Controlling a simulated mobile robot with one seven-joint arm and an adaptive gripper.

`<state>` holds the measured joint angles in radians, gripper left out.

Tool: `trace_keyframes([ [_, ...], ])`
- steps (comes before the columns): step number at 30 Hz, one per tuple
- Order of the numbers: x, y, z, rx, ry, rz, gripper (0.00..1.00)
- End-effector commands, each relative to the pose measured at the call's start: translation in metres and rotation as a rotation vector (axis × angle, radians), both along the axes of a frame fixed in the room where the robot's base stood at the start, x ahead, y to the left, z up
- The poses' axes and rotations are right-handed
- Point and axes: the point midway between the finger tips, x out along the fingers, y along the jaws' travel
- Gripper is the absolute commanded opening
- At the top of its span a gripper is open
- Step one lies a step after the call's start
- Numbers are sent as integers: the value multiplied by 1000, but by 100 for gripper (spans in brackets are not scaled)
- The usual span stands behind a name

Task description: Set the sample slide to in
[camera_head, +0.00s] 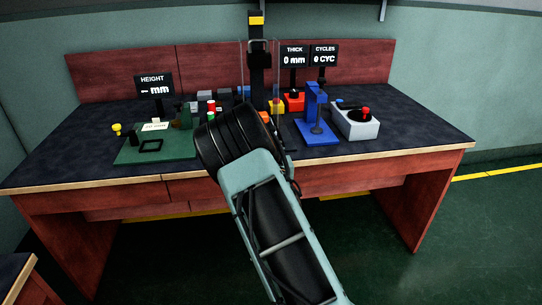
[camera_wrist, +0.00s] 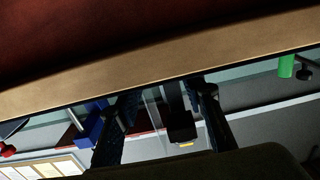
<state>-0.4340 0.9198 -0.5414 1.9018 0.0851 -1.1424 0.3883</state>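I cannot single out the sample slide with certainty. A tall black column machine (camera_head: 257,70) with a yellow label and clear side panels stands at the bench's middle; its lower part is hidden behind my arm. In the wrist view, which looks upside down, a black block with a yellow mark (camera_wrist: 181,128) and a clear panel (camera_wrist: 156,115) show between my fingers, farther off. My gripper (camera_wrist: 160,115) has its two dark fingers spread apart with nothing held between them. It is close to the bench's light front edge (camera_wrist: 140,75). In the head view my arm hides it.
A blue stand (camera_head: 318,130) and a grey box with a red knob (camera_head: 357,122) stand right of the machine. A green plate (camera_head: 140,156) lies at left, by the HEIGHT display (camera_head: 154,85). THICK (camera_head: 294,55) and CYCLES (camera_head: 324,54) displays stand behind. The bench's right front is clear.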

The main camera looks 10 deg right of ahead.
Motion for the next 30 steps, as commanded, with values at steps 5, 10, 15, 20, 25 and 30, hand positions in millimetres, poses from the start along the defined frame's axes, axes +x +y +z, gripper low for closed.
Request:
trace_keyframes([
  [5, -35, 0, 0, 0, 2, -1, 36],
  [10, -61, 0, 0, 1, 2, 0, 36],
  [15, -77, 0, 0, -1, 1, 1, 36],
  [20, -81, 1, 0, -1, 0, 1, 36],
  [25, -81, 0, 0, -1, 0, 1, 36],
  [30, -79, 5, 10, 8, -3, 9, 22],
])
